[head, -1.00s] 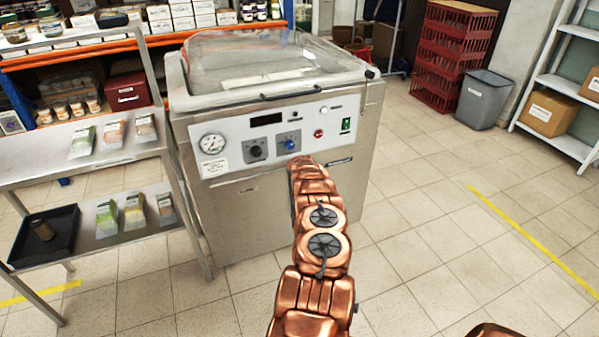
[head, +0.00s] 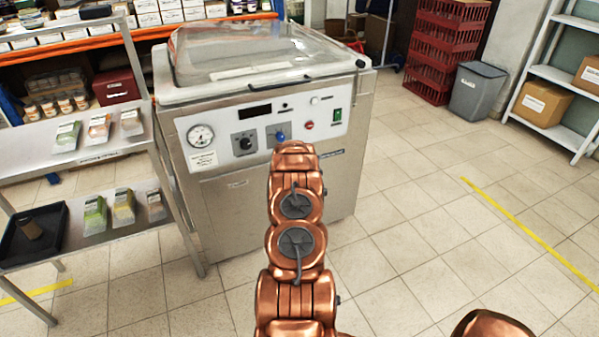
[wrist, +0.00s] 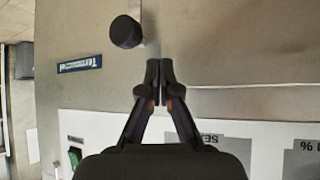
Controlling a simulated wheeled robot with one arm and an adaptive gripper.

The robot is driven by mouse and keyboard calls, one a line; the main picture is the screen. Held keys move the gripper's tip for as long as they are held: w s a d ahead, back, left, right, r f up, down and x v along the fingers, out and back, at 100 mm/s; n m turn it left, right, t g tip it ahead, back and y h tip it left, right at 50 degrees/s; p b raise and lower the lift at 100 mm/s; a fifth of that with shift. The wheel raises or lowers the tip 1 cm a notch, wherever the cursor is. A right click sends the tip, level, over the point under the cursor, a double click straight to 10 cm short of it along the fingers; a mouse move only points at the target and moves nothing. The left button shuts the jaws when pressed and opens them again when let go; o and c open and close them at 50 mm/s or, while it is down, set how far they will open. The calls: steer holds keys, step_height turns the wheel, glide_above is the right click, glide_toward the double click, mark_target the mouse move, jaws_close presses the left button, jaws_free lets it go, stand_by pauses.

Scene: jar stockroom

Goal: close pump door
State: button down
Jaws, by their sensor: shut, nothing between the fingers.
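The pump door (head: 232,205) is the steel lower front of the vacuum machine (head: 185,182), below the control panel (head: 225,127). Part of the front is hidden behind my arm in the head view. In the wrist view, a steel panel edge (wrist: 250,88) runs right from my fingertips, with a bare steel face (wrist: 240,45) beyond it. A round black knob (wrist: 126,32) stands out just past the fingertips, to their left. My gripper (wrist: 160,80) is shut and empty, close to the steel front; I cannot tell if it touches. How far the door stands open is unclear.
A steel shelf (head: 90,150) with packets and a black tray (head: 35,236) stands close on the left. Red crates (head: 445,50), a grey bin (head: 477,92) and a white rack (head: 560,75) are at the back right. The tiled floor right of the machine is clear.

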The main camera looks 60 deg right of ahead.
steer(key=s+a+r, duration=0.5)
steer(key=s+r, duration=0.1)
steer(key=shift+s+a, duration=0.15)
steer(key=shift+a, duration=0.1)
stand_by(0.7)
steer(key=shift+r, duration=0.1)
